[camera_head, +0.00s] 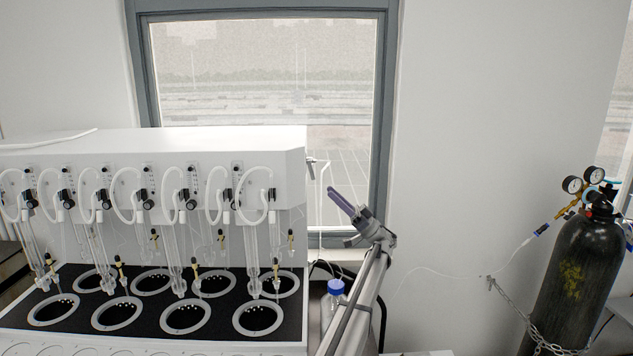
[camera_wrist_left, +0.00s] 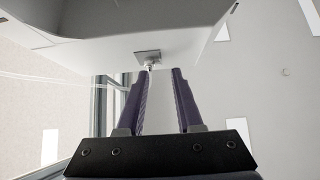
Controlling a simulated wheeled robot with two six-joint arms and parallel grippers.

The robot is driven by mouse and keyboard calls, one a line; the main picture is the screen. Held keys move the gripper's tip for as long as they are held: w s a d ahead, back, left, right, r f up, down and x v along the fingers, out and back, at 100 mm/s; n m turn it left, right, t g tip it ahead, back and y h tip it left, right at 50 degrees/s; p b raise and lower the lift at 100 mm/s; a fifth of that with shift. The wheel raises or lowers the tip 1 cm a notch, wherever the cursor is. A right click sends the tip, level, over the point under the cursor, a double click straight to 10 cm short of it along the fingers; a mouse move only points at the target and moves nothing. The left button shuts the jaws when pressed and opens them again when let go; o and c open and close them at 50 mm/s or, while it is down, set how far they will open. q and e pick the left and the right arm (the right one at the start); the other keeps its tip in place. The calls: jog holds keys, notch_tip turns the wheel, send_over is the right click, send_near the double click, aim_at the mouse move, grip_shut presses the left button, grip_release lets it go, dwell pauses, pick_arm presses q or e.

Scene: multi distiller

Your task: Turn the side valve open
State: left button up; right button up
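The white multi distiller (camera_head: 200,150) stands at the left of the head view. Its side valve (camera_head: 312,163) sticks out from the upper right side, small and partly unclear. In the left wrist view the valve (camera_wrist_left: 149,60) is a small metal fitting on a square plate under the white housing. My left gripper (camera_head: 334,193) has purple fingers and points up and left toward the valve, a little below and to the right of it. In the left wrist view the gripper (camera_wrist_left: 160,75) is open and empty, with the valve just beyond the fingertips, left of centre. My right gripper is not in view.
Several glass tubes and black round wells (camera_head: 188,317) fill the distiller's front. A blue-capped bottle (camera_head: 335,288) stands beside my left arm. A dark gas cylinder (camera_head: 577,283) with gauges is chained at the right. The wall between is clear.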

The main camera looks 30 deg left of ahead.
aim_at(311, 170)
pick_arm(q)
jog(key=p+x, duration=0.5)
jog(key=x, duration=0.2)
jog(key=shift+s+a+r+p, duration=0.2)
jog(key=shift+r+p, duration=0.1)
grip_shut()
dwell(1.4)
